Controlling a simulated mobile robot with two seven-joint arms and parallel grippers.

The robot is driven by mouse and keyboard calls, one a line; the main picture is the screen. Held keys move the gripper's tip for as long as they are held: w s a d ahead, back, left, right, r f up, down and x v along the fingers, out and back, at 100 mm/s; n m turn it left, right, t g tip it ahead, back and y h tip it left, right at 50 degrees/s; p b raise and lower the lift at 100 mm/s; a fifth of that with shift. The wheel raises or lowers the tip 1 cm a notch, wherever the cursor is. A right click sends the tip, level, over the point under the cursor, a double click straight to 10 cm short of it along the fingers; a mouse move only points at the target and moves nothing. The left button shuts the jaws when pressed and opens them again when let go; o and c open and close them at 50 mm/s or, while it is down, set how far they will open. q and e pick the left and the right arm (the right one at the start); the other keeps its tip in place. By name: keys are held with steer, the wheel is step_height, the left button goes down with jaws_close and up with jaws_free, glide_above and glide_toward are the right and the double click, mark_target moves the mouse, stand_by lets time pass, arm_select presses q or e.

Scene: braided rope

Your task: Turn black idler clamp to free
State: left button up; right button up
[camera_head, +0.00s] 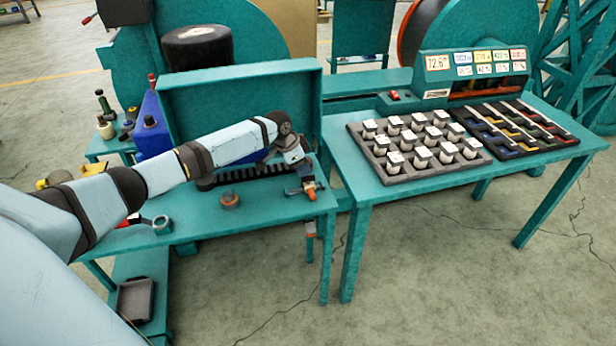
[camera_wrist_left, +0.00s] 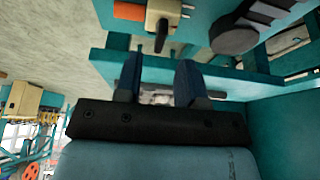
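My left gripper (camera_head: 297,163) is at the right end of the left teal table, above an orange-and-metal fitting (camera_head: 307,188). In the left wrist view its two dark blue fingers (camera_wrist_left: 159,78) stand apart, with nothing visibly held between them. Beyond the fingertips, a cream block (camera_wrist_left: 163,14) carries a black lever (camera_wrist_left: 160,38), which looks like the idler clamp. The lever looks apart from the fingers. An orange cylinder (camera_wrist_left: 129,12) sits beside the block. The clamp is too small and partly hidden in the head view to tell its setting. My right gripper is not in view.
A black toothed rack (camera_head: 252,171) lies behind the fitting, before an upright teal panel (camera_head: 240,105). An orange ring (camera_head: 230,200) and a grey ring (camera_head: 162,224) lie on the table. A tray of white-topped pieces (camera_head: 395,181) is on the right table. A dark round part (camera_wrist_left: 235,33) is beside the lever.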

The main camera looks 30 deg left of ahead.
mark_target(308, 179)
arm_select(q)
steer(key=shift+x, duration=2.35)
jaws_close()
